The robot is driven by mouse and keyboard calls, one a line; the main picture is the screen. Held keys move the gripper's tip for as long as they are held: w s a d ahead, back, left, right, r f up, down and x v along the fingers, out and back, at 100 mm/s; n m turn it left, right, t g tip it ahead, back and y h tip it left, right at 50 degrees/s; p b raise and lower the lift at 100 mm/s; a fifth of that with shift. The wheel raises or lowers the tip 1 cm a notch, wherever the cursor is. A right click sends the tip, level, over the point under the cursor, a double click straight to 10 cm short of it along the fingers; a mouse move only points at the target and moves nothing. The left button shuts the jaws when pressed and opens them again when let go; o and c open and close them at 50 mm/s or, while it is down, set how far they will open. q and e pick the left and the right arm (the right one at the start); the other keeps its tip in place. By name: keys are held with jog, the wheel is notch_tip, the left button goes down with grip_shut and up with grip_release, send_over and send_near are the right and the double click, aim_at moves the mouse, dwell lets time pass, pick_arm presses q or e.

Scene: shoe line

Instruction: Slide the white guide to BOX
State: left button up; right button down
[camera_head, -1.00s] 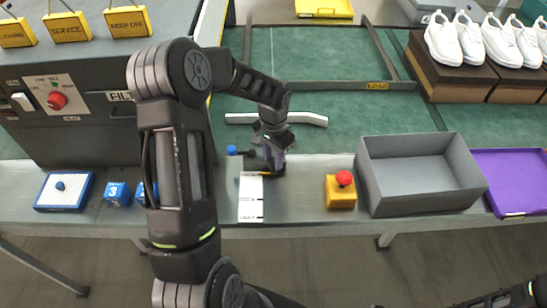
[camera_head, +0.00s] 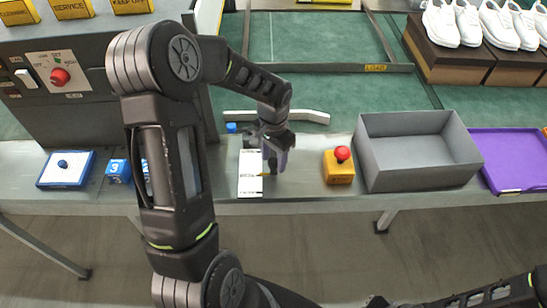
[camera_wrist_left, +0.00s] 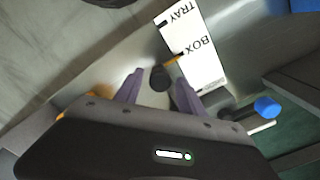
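The white guide (camera_head: 275,116) is a pale bent bar lying across the near edge of the green belt. Beside my gripper is a white scale plate (camera_head: 250,160); in the wrist view this plate (camera_wrist_left: 190,52) reads TRAY and BOX. A yellow pointer sits at the plate's edge, close to the mark by BOX. My left gripper (camera_head: 276,158) is low over the steel ledge. In the wrist view its purple fingers (camera_wrist_left: 160,84) stand apart on either side of a dark round knob (camera_wrist_left: 160,77), with gaps showing. My right gripper is out of view.
A blue knob (camera_head: 231,128) stands just left of my gripper. To the right are a yellow block with a red button (camera_head: 342,154), a grey box (camera_head: 415,183) and a purple tray (camera_head: 510,160). A control cabinet (camera_head: 110,95) stands left. White shoes (camera_head: 495,22) are at back right.

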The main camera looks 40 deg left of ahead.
pick_arm(q)
jog(key=shift+o, duration=0.3)
notch_tip(320, 180, up, 8)
jog(key=shift+f+b, duration=0.1)
jog(key=shift+b, duration=0.35)
dwell(0.5)
